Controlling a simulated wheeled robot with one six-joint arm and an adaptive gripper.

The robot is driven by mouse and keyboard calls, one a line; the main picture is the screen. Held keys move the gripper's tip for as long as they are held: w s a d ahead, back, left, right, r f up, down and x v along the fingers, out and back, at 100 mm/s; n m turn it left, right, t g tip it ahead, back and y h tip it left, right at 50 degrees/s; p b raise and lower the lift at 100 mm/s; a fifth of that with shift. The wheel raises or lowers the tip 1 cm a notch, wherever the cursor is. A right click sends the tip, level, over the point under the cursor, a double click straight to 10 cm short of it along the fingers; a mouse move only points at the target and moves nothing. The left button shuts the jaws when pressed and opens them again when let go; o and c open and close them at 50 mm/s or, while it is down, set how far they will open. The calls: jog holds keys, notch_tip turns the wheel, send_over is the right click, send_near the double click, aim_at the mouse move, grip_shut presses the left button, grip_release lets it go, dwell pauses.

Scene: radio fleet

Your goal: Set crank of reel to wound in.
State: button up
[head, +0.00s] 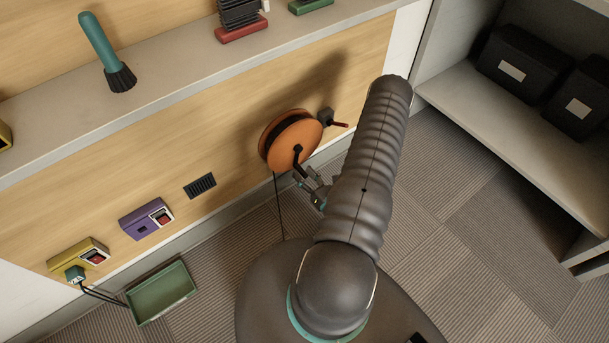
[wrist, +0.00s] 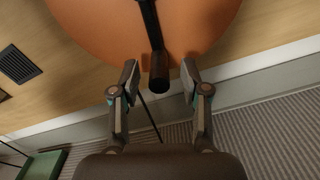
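The orange reel (head: 283,142) is mounted on the wooden wall panel, and its disc (wrist: 205,25) fills the top of the wrist view. Its black crank (head: 298,158) runs down from the hub. In the wrist view the crank arm (wrist: 151,22) ends in a dark brown handle (wrist: 159,75) that points toward the camera. My gripper (head: 308,177) is just below the reel. In the wrist view my gripper (wrist: 159,71) is open, with one finger on each side of the handle and gaps showing on both sides. A thin dark cord (head: 279,205) hangs from the reel to the floor.
A small dark box with a red lever (head: 338,124) sits right of the reel. A vent (head: 200,186), a purple unit (head: 146,218) and a yellow unit (head: 79,256) are on the panel to the left. A green tray (head: 161,292) is on the floor. A shelf (head: 175,82) runs above.

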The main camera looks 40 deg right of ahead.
jog(key=shift+s, duration=0.1)
jog(key=s, duration=1.1)
jog(key=shift+s+a, duration=0.2)
jog(key=shift+s, duration=0.2)
jog(key=shift+c, duration=0.2)
